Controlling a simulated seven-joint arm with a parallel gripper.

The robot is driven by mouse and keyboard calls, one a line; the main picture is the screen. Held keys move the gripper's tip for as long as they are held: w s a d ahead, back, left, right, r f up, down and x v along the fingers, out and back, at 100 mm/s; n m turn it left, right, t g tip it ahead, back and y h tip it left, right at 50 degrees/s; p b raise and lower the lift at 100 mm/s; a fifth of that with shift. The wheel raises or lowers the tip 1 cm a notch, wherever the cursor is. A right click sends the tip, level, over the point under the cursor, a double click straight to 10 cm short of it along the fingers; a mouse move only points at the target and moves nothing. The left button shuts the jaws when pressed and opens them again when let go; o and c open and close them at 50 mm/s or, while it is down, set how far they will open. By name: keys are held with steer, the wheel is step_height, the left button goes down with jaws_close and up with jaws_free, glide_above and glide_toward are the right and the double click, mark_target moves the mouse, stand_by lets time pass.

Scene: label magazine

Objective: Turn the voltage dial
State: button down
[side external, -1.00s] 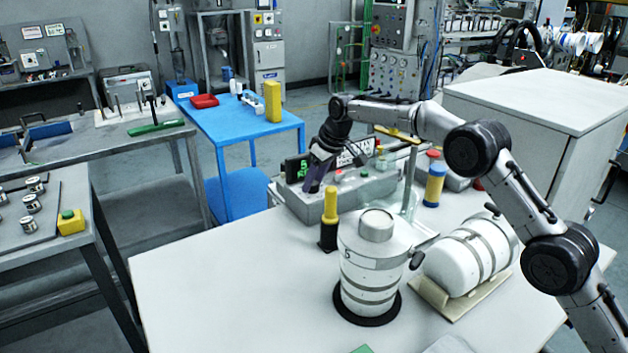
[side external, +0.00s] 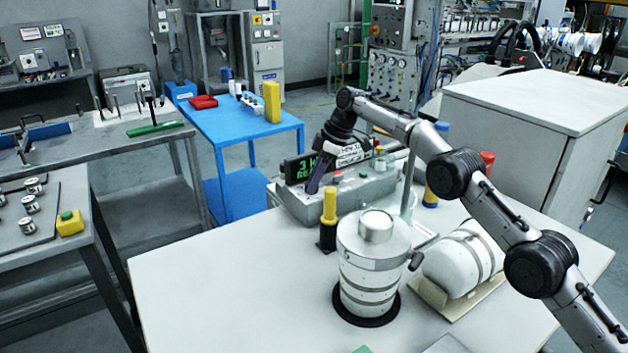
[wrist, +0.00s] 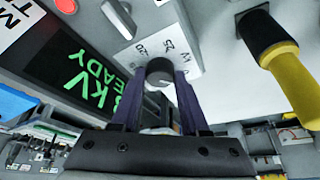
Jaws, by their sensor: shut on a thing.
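The voltage dial (wrist: 160,72) is a dark round knob on a pale plate marked with numbers and "kV" in the wrist view. My gripper (wrist: 160,92) is shut on the dial, with a purple finger on each side of it. My gripper also shows in the side external view (side external: 318,178), at the front of the grey control box (side external: 300,210). The dial is hidden there. A dark display (wrist: 82,68) beside the dial shows green text with "kV" and "EADY" readable.
A yellow-handled black tool (side external: 328,220) stands close to the control box. A white banded vessel (side external: 372,270) and a white cylinder on a cradle (side external: 465,260) stand nearer the front. A red button (wrist: 66,5) is near the display. The left of the white table is clear.

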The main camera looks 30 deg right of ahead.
stand_by(0.4)
steer(key=shift+c, duration=2.1)
jaws_free()
